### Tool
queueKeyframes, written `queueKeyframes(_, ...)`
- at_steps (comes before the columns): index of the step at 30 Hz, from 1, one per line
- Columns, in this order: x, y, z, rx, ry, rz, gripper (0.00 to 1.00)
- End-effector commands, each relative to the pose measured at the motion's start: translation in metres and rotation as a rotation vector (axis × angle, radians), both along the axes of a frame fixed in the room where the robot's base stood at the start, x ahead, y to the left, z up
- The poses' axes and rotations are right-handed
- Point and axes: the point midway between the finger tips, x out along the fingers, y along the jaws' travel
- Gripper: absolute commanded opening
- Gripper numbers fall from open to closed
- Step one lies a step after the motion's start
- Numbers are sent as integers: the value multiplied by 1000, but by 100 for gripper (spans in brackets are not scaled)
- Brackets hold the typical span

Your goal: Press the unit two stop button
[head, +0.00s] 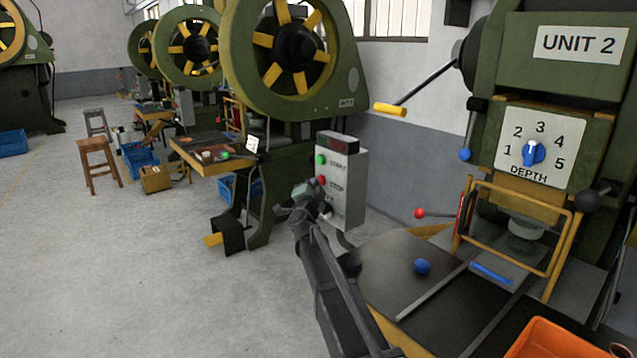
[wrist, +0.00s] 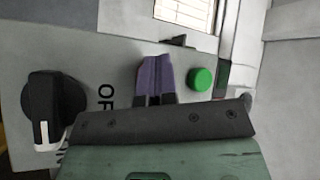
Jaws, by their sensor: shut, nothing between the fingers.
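A grey control box (head: 349,190) stands left of the green press marked UNIT 2 (head: 580,44). Its face has a green button (head: 320,160) on top and a red stop button (head: 321,181) below. My gripper (head: 316,191) is right in front of the box face, close to the red button; I cannot tell whether it touches. In the wrist view my shut, empty purple-grey fingers (wrist: 156,80) point at the panel between the green button (wrist: 201,79) and a black knob (wrist: 54,108) with partly covered lettering. The red button is hidden there.
The press table (head: 385,275) is right of my arm, with a blue ball (head: 422,266) and an orange bin (head: 550,340). A yellow-handled lever (head: 390,109) juts out above the box. Another press (head: 300,80) stands behind.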

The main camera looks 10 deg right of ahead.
Motion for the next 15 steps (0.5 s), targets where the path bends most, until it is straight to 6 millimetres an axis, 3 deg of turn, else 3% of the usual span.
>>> queueKeyframes(15,-2,4,0,0,0,0,0)
